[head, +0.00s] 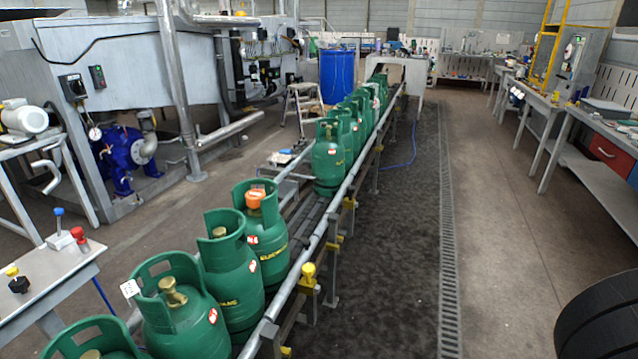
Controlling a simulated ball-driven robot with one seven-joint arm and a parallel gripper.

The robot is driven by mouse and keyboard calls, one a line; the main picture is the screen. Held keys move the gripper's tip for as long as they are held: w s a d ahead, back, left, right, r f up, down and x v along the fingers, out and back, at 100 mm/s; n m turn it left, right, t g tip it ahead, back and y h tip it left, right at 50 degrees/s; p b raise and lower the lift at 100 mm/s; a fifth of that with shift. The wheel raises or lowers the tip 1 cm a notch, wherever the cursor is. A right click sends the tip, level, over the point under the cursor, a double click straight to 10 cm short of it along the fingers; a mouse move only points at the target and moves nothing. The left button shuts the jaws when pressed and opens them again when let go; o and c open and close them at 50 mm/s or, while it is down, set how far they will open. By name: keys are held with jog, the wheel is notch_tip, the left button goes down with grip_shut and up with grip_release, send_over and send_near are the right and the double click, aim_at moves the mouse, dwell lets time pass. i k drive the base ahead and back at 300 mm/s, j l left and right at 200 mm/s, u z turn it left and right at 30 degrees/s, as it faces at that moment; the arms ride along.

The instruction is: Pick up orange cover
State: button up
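The orange cover (255,198) sits on top of a green gas cylinder (266,246), inside the cylinder's collar ring. This cylinder stands upright on the conveyor, the farthest of the near group. The cover is partly framed by the green collar, and its lower edge is hidden. The nearer cylinders (230,275) and (182,320) show bare brass valves with no orange cover. My gripper is not in view.
The conveyor rail (325,228) runs from the near left to the far middle, with yellow-capped posts (308,274). More green cylinders (328,160) stand farther along it. The floor (510,240) right of the conveyor is open, with workbenches (590,140) beyond.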

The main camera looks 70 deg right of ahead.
aim_at(253, 197)
jog(key=z, duration=1)
